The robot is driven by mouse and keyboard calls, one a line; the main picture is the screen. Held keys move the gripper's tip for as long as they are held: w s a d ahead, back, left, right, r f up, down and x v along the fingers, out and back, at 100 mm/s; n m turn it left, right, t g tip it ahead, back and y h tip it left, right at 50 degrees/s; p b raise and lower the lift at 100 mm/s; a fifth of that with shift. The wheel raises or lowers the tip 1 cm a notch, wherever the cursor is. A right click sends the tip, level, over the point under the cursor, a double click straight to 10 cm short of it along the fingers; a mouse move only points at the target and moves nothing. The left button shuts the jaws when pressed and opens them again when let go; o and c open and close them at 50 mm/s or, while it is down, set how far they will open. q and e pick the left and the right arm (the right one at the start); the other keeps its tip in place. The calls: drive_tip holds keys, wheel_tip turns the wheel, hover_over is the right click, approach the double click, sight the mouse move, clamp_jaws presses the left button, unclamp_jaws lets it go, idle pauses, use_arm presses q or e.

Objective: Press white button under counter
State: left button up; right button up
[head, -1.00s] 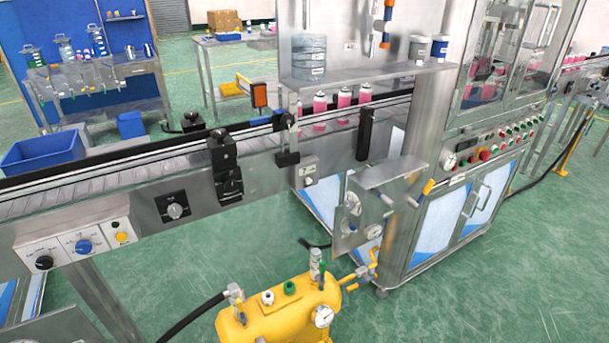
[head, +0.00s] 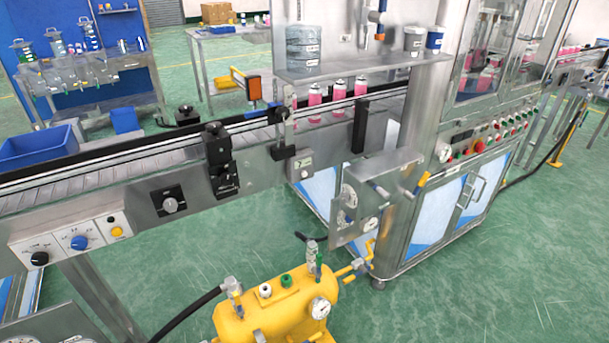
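A small grey box (head: 299,166) with a little display is fixed to the front side of the conveyor, below a black clamp; it looks like the counter. A small pale round spot (head: 304,174), which may be the white button, is on its lower front; it is too small to tell for sure. Neither of my grippers is in view, and nothing blocks the box.
The conveyor (head: 130,178) runs across, carrying pink cans (head: 338,101). A grey gauge box (head: 352,205) juts out right of the counter box. A yellow tank (head: 275,312) stands low in front. Green floor is open at the right.

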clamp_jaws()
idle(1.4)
